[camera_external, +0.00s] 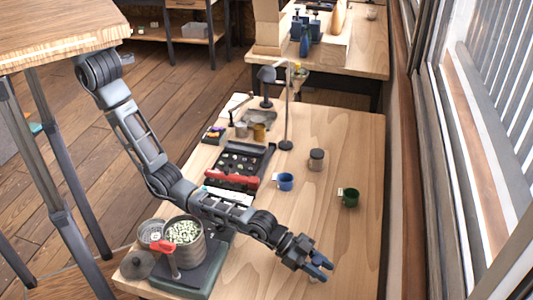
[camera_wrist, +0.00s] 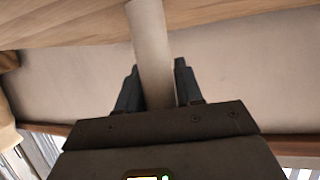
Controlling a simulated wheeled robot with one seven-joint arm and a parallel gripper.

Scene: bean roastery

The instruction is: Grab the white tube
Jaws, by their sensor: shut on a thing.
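The white tube (camera_wrist: 151,50) shows large in the wrist view, running from the top middle down between the two dark fingers. My gripper (camera_wrist: 156,85) is shut on the tube, with one finger on each side of it. In the external view my gripper (camera_external: 322,268) is low over the front right part of the wooden table. Only a small pale bit of the tube shows below the fingers there, and its lower end is hard to make out.
A green cup (camera_external: 349,198), a blue cup (camera_external: 285,182) and a grey canister (camera_external: 316,160) stand farther back on the table (camera_external: 350,135). A pot of beans (camera_external: 184,235) is at the front left. The window wall borders the right side.

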